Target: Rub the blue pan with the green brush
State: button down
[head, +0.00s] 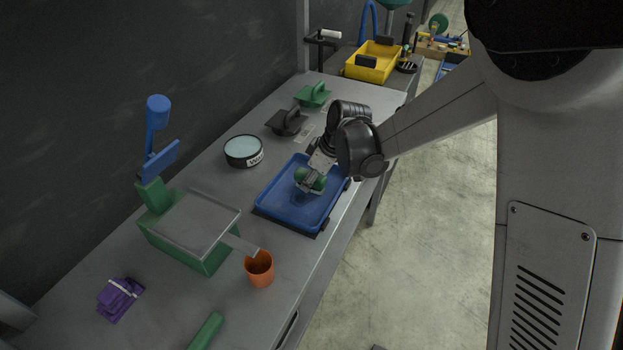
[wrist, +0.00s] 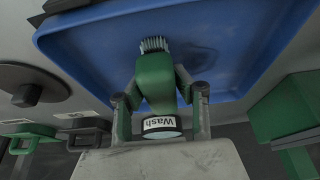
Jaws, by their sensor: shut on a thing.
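The blue pan (head: 283,205) lies on the grey workbench, a shallow rectangular tray with a raised rim. It also fills the upper part of the wrist view (wrist: 240,45). My gripper (head: 311,180) is over the pan and shut on the green brush (wrist: 154,78). The brush also shows between the fingers in the head view (head: 316,181). In the wrist view its bristles point at the pan floor beside a darker patch. I cannot tell whether the bristles touch the pan.
A round tin (head: 244,151) marked "Wash" stands left of the pan. A green box (head: 190,235) with a grey top and an orange cup (head: 260,269) stand nearer. Black (head: 287,122) and green (head: 313,95) handled tools lie beyond.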

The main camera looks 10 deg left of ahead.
aim_at(294, 195)
jog(key=shift+s+a, duration=0.1)
jog(key=shift+s, duration=0.45)
jog(key=shift+s+a+f+b, duration=0.15)
jog(key=shift+s+b, duration=0.1)
jog(key=shift+s, duration=0.3)
jog(key=shift+s+a+r+b, duration=0.1)
jog(key=shift+s+b, duration=0.15)
jog(key=shift+s, duration=0.25)
jog(key=shift+s+a+f+b, duration=0.15)
jog(key=shift+s+b, duration=0.1)
jog(key=shift+s, duration=0.3)
jog(key=shift+r, duration=0.1)
jog(key=shift+a, duration=0.15)
jog(key=shift+w+a, duration=0.2)
jog(key=shift+a, duration=0.45)
jog(key=shift+r, duration=0.1)
jog(key=shift+w, duration=0.15)
jog(key=shift+w+d+b, duration=0.25)
jog(key=shift+w+b, duration=0.05)
jog(key=shift+w, duration=0.45)
jog(key=shift+w+d+b, duration=0.2)
jog(key=shift+w+b, duration=0.1)
jog(key=shift+w, duration=0.5)
jog(key=shift+w+d+b, duration=0.25)
jog(key=shift+w+b, duration=0.05)
jog(key=shift+w, duration=0.45)
